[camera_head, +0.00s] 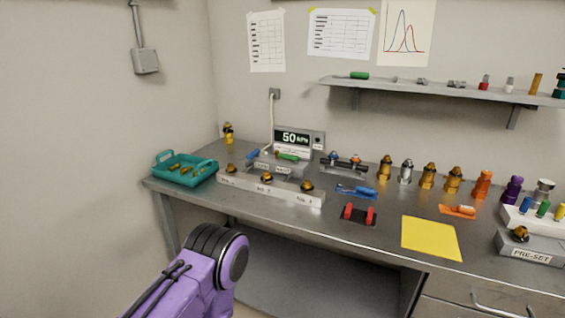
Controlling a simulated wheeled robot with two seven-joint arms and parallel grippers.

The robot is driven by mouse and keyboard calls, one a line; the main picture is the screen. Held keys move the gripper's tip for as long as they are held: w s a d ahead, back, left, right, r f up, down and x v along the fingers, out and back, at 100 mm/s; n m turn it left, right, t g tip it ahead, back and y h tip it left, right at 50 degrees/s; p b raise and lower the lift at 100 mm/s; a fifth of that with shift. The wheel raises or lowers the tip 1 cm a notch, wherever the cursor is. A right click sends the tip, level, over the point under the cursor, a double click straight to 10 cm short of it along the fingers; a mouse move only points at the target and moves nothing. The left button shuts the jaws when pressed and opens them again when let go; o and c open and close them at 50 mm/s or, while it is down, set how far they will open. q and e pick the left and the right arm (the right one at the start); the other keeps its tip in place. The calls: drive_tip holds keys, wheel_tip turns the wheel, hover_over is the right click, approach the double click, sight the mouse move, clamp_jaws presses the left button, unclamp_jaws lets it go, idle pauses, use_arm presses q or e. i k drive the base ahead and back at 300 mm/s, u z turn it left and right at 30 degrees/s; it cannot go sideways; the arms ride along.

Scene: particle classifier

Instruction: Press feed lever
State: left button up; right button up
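No part in view is clearly marked as the feed lever. A grey device with a display reading "50 kPa" (292,138) stands at the back of the bench. A green handle-like part (288,156) and a blue one (253,153) sit low at its front; I cannot tell which is a lever. A long grey block with small brass-and-black knobs (270,190) lies in front of it. A purple arm link of mine with a dark round joint shows at the bottom, in front of the bench. Neither gripper shows.
A teal tray (158,174) with brass parts is at the bench's left end. A black base with two red posts (369,215) and a yellow sheet (431,238) lie near the front edge. Several coloured fittings line the back right, beside a "PRE-SET" block (530,254).

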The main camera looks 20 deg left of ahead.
sight(256, 153)
drive_tip(key=u, duration=2.35)
drive_tip(key=i, duration=1.55)
drive_tip(key=z, duration=2.8)
